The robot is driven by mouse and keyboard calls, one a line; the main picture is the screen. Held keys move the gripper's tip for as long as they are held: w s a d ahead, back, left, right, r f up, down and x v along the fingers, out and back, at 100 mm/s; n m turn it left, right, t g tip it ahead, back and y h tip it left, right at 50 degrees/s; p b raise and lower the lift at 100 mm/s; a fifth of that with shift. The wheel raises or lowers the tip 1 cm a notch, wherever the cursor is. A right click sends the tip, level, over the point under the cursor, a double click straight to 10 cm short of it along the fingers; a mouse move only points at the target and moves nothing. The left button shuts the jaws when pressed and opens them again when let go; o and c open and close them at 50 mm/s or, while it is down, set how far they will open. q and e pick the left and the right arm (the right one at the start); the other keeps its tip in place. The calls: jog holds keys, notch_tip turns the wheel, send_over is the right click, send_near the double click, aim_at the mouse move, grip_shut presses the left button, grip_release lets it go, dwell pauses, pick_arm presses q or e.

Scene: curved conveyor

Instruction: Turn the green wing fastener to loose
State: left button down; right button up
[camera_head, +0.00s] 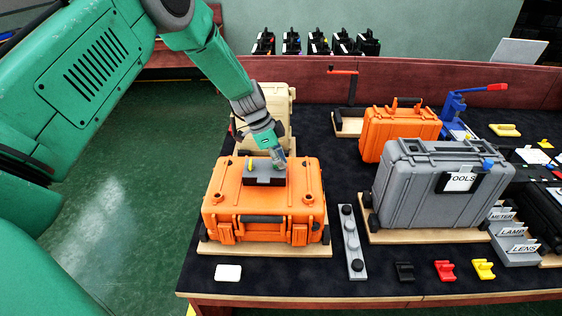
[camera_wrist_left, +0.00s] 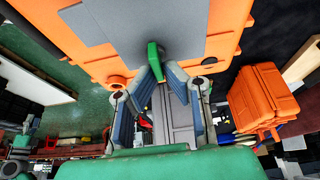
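The green wing fastener (camera_wrist_left: 154,60) stands out from a grey plate (camera_wrist_left: 110,22) on an orange case in the left wrist view. My left gripper (camera_wrist_left: 161,75) has its two blue-grey fingers on either side of the fastener. The left fingertip is close to it or touching; a gap shows on the right side, so the gripper looks open around it. In the head view the orange case (camera_head: 235,211) lies flat, and my left gripper (camera_head: 279,165) reaches down to the dark grey block on its top, hiding the fastener. My right gripper is not in view.
A grey case marked TOOLS (camera_head: 408,187) stands to the right, with another orange case (camera_head: 380,133) behind it. A beige case (camera_head: 272,100) is behind my left gripper. A grey bar with black knobs (camera_head: 352,240) lies beside the flat orange case.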

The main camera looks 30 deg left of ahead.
pick_arm(q)
jog(key=shift+s+a+f, duration=0.25)
jog(key=shift+a, duration=0.35)
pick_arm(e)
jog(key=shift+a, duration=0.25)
pick_arm(q)
jog(key=shift+d, duration=0.15)
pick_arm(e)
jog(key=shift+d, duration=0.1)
